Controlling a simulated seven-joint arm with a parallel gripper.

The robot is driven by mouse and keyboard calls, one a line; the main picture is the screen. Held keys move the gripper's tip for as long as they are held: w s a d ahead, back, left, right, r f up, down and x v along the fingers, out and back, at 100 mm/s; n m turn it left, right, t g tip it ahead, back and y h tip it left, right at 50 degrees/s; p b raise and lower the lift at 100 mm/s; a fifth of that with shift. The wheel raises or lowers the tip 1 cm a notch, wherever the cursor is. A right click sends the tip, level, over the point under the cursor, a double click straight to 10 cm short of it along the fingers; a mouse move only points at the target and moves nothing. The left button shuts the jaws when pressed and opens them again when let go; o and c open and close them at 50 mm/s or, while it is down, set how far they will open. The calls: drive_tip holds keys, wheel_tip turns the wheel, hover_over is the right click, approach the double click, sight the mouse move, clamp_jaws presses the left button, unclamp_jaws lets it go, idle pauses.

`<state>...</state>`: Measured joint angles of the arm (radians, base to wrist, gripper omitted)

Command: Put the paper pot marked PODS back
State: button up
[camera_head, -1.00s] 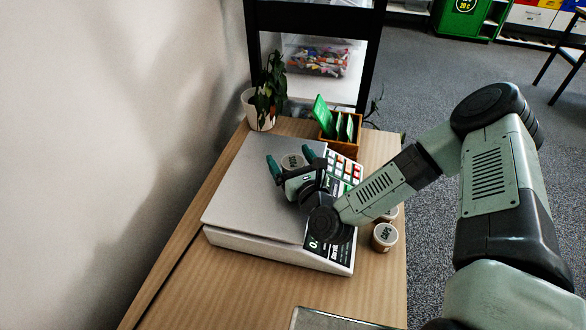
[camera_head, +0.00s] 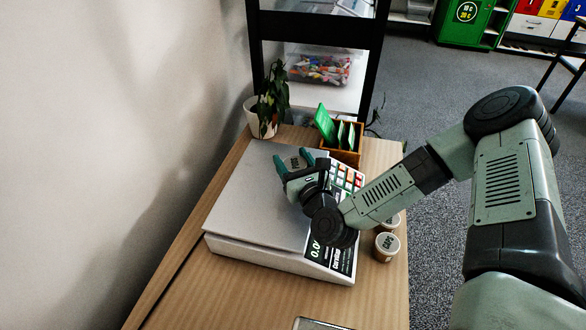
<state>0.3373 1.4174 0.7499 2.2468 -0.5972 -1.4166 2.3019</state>
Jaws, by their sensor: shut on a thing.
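My gripper (camera_head: 295,165) is over the grey plate of the weighing scale (camera_head: 262,180). It is shut on a small paper pot (camera_head: 296,162), which shows between its two green fingers. The pot has dark lettering on its pale lid, too small to read for sure. I cannot tell whether the pot touches the plate or is held just above it. Two similar pots stand on the table right of the scale, the nearer pot (camera_head: 386,246) with a marked lid and the farther pot (camera_head: 391,222) partly hidden by my arm.
A potted plant (camera_head: 268,104) stands behind the scale by the wall. A wooden box with green cards (camera_head: 347,156) stands at the back right. A tray edge (camera_head: 318,323) shows at the bottom. Bare table (camera_head: 235,285) lies in front of the scale.

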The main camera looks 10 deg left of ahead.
sight(293, 160)
wheel_tip(293, 160, up, 7)
drive_tip(key=shift+r, duration=0.15)
drive_tip(key=shift+w+d+r, duration=0.1)
drive_tip(key=shift+d+r, duration=0.05)
drive_tip(key=shift+r, duration=0.1)
drive_tip(key=w+d+r+m+t+h, duration=0.1)
drive_tip(key=d+r+h, duration=0.4)
drive_tip(key=d, duration=0.7)
drive_tip(key=w+d+r+m+t+h, duration=0.2)
drive_tip(key=w+d+r+m+h, duration=0.2)
drive_tip(key=d+r, duration=0.5)
drive_tip(key=d+m+h, duration=0.1)
drive_tip(key=d+m, duration=0.1)
drive_tip(key=d, duration=0.2)
drive_tip(key=shift+r+t+h, duration=0.3)
drive_tip(key=shift+r+h, duration=0.1)
